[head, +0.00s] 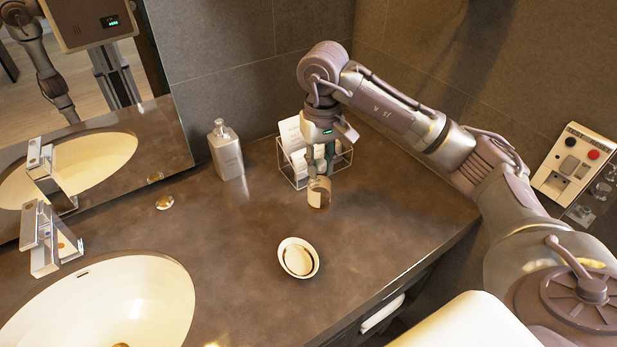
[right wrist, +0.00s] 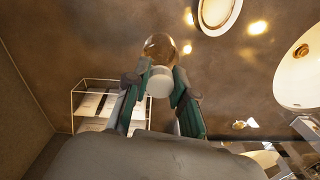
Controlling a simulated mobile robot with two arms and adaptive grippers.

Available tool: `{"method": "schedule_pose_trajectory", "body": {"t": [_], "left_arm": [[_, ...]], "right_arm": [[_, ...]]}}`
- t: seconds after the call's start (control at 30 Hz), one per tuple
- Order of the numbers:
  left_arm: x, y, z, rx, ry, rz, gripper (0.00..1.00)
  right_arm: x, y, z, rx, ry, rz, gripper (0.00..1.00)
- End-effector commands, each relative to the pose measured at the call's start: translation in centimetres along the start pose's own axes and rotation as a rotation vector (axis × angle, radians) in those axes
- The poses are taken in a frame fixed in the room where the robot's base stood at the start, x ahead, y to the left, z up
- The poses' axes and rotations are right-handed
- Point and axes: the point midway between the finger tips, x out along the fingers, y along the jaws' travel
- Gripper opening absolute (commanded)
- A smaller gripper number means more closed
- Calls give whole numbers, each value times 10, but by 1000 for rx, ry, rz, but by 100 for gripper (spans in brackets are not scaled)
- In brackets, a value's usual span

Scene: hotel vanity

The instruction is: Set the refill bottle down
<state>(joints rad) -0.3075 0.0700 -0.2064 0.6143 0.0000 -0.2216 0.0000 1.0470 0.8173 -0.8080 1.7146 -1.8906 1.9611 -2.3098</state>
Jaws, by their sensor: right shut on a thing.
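The refill bottle (head: 318,193) is a small amber bottle with a pale label and a white cap. My right gripper (head: 320,172) is shut on its top end, and the bottle hangs below the fingers, roughly upright. In the right wrist view the white cap (right wrist: 160,83) lies between the green-padded fingertips (right wrist: 160,92), with the amber body (right wrist: 160,48) beyond. The bottle is over the dark counter (head: 230,250), in front of the wire rack; I cannot tell whether its base touches the counter. My left gripper is not in view.
A wire rack (head: 296,180) with white items stands right behind the bottle. A grey soap dispenser (head: 226,150) stands to its left. An oval soap dish (head: 299,259) lies nearer the front. A sink (head: 100,300) and tap (head: 45,240) are at left. The counter to the bottle's right is clear.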

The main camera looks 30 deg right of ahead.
Motion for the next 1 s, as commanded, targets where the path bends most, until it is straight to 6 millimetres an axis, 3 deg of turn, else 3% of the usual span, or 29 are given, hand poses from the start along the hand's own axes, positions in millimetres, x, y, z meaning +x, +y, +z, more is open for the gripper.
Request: {"method": "schedule_pose_trajectory", "body": {"t": [0.2, 0.53, 0.97, 1.0], "left_arm": [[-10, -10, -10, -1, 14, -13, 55], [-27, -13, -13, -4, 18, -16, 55], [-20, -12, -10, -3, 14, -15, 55], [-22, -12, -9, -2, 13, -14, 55]], "right_arm": [[14, -22, -11, 1, -1, -1, 0], [52, -23, -12, 1, -2, 0, 0], [61, -23, -12, 1, 2, 0, 0], [59, -23, -12, 1, 1, 0, 31]]}}
